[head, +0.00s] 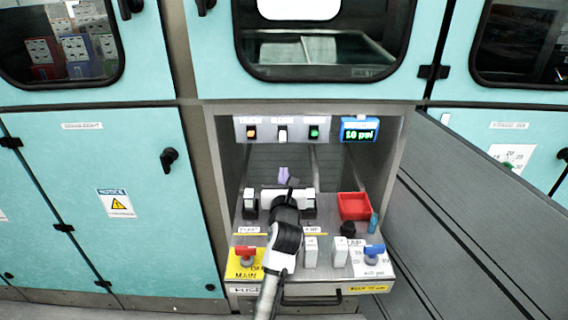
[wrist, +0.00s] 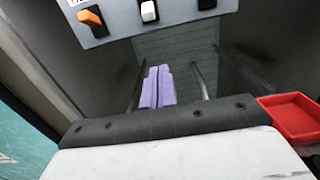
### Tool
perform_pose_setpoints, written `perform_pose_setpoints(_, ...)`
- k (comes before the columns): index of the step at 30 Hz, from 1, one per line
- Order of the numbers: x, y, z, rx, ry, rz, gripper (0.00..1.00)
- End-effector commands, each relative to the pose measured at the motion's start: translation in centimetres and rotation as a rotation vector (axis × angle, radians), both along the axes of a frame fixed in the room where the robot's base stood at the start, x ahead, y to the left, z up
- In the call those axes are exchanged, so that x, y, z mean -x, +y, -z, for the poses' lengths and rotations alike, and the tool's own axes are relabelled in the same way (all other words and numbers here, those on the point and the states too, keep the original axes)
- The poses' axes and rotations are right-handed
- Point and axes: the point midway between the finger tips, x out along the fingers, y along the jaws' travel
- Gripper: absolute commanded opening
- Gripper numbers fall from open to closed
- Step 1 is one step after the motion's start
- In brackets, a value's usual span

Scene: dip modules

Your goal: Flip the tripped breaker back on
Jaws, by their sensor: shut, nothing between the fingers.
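A grey panel (head: 236,133) at the back top of the open bay carries three rocker switches. The left switch (head: 252,132) has an orange face, the middle switch (head: 283,134) is white, and the right switch (head: 314,132) glows green. In the wrist view the orange switch (wrist: 91,18) and white switch (wrist: 149,11) show at the top; the right one is cut off. Which one is tripped I cannot tell. My gripper (head: 283,173) has purple fingers, shut and empty, below the middle switch and apart from it; they also show in the wrist view (wrist: 157,86).
A blue display (head: 360,129) sits right of the switches. The lower shelf holds a red tray (head: 354,206), a black knob (head: 348,229), white blocks (head: 311,252), a red handle (head: 245,251) and a blue handle (head: 373,250). An open grey door (head: 470,220) stands at the right.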

Motion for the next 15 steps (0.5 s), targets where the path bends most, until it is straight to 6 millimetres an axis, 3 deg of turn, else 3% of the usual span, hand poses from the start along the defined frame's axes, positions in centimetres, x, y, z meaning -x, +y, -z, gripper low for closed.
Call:
perform_pose_setpoints(12, -7.8, -0.2, -0.6, -0.001, 0.0, 0.003, 0.0)
perform_pose_setpoints(15, -9.0, -0.1, -1.2, 0.001, -0.003, 0.002, 0.0)
